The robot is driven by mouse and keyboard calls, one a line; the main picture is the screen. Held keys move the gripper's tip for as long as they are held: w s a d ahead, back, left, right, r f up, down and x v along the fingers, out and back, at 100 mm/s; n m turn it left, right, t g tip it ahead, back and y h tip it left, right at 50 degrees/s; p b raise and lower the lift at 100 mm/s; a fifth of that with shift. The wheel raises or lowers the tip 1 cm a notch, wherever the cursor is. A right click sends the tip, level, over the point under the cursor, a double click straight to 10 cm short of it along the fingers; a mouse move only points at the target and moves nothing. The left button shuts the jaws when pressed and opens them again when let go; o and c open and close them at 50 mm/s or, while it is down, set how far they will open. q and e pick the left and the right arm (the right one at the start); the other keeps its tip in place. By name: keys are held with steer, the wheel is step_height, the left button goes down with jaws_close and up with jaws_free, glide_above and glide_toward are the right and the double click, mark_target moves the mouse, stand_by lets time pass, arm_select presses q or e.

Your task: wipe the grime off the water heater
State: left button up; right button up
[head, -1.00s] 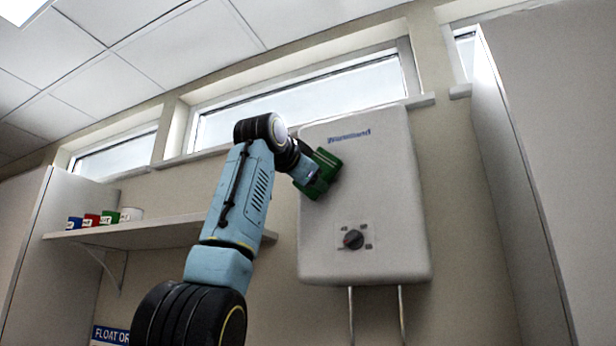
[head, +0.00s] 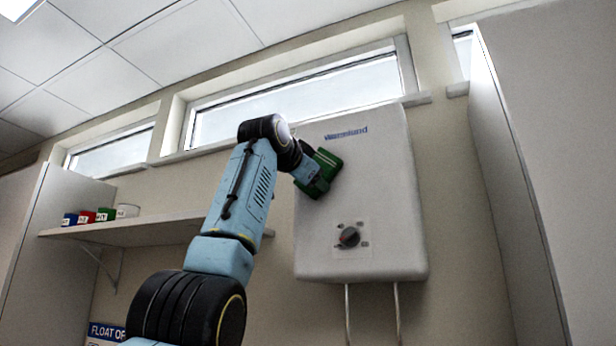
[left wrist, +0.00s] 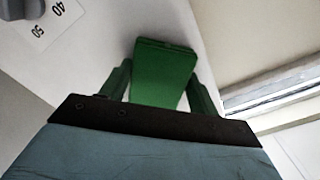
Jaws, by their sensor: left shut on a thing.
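The water heater (head: 372,215) is a white box on the wall, with blue lettering near its top and a dark dial (head: 348,237) low on its front. My left gripper (head: 322,172) is at the heater's left side, at upper-middle height. It is shut on a green block-like thing (left wrist: 163,72), which lies against or very near the heater's front; exact contact cannot be told. In the left wrist view the heater's white front (left wrist: 108,38) spreads behind the green thing. No grime can be made out on the visible front. My right gripper is not in view.
A shelf (head: 135,229) at the left bears small coloured boxes (head: 87,217) and a white mug (head: 127,211). Two pipes (head: 397,315) run down from the heater. A tall pale cabinet (head: 515,200) stands at the right. Narrow windows (head: 300,100) run above.

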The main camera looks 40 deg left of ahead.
mark_target(326, 175)
arm_select(q)
steer(key=shift+w+d, duration=0.3)
steer(key=shift+d, duration=0.6)
steer(key=shift+w+d, duration=0.25)
steer(key=shift+d, duration=0.65)
steer(key=shift+w, duration=0.1)
steer(key=shift+a, duration=0.1)
steer(key=a, duration=0.2)
steer(key=s+a, duration=0.1)
steer(key=a, duration=0.1)
steer(key=shift+s, duration=0.1)
steer(key=shift+d, duration=0.1)
steer(key=shift+b+v, duration=1.65)
steer(key=shift+v, duration=1.25)
steer(key=shift+s, duration=0.15)
